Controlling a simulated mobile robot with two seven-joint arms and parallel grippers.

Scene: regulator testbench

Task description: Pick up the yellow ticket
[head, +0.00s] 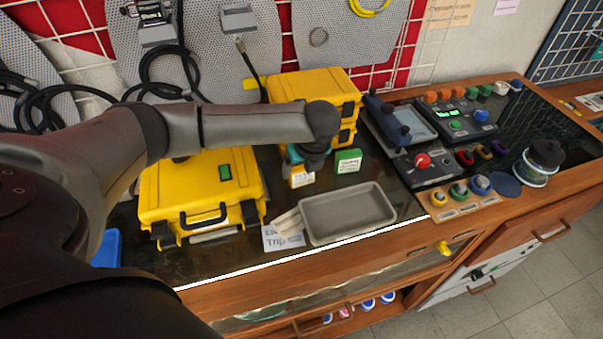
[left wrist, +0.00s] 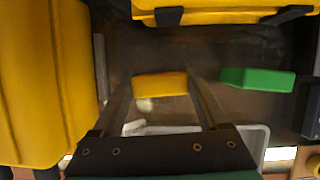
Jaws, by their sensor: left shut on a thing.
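The yellow ticket (head: 301,179) is a small block with a yellow top and a pale front, on the dark bench mat between the yellow cases and the grey tray. My left gripper (head: 304,166) reaches down over it from above. In the left wrist view, the yellow ticket (left wrist: 160,84) sits between the two fingertips (left wrist: 161,90), and the gripper is shut on it. I cannot tell whether it is clear of the mat. My right gripper is in neither view.
A green ticket (head: 348,160) stands just right of the yellow one. An empty grey tray (head: 347,239) lies in front. Yellow cases stand left (head: 188,190) and behind (head: 322,85). A control panel (head: 428,164) is to the right.

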